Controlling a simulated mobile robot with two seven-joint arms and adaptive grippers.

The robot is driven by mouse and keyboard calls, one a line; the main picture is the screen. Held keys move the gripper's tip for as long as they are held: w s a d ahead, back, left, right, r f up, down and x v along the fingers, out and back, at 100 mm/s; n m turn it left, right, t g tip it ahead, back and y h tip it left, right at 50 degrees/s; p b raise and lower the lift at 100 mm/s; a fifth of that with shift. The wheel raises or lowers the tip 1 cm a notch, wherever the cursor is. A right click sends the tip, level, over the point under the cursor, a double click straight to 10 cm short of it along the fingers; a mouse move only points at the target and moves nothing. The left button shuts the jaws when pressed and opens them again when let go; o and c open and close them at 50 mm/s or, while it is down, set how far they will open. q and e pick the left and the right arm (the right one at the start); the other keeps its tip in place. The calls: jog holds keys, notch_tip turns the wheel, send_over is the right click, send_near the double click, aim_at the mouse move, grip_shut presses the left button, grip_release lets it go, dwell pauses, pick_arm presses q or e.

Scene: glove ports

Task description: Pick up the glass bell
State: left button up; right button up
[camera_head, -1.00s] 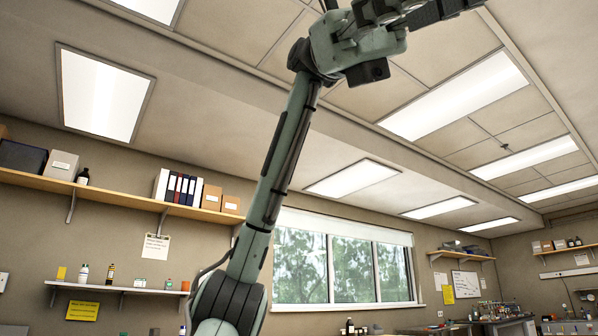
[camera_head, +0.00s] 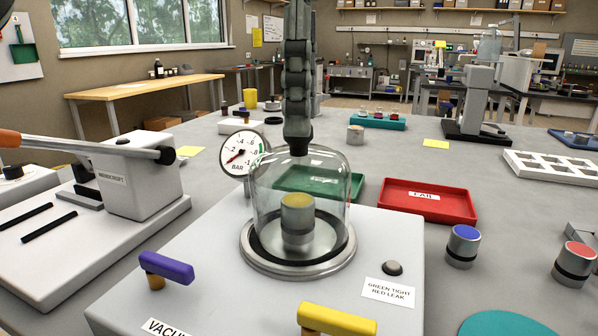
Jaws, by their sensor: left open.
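The glass bell (camera_head: 268,198) is a clear dome in the middle of the camera_head view. It stands upright on the metal ring (camera_head: 252,259) of the vacuum box (camera_head: 215,262). A metal cylinder with a yellow top (camera_head: 298,222) stands inside it. My left gripper (camera_head: 299,147) points straight down at the bell's top. It is open, with its fingers overlapping edge-on in this view. Its tips hide the top of the bell, and I cannot tell whether they touch it. My right gripper is not in view.
A pressure gauge (camera_head: 240,155) stands just left behind the bell. A green tray (camera_head: 345,187) lies behind it and a red tray (camera_head: 428,203) to the right. Purple (camera_head: 167,267) and yellow (camera_head: 337,319) handles rise at the front. A lever press (camera_head: 138,180) stands left.

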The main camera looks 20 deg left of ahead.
aim_at(300, 183)
pick_arm(q)
jog(key=shift+a+f, duration=0.15)
jog(key=shift+f, duration=1.35)
jog(key=shift+c, duration=0.4)
grip_shut()
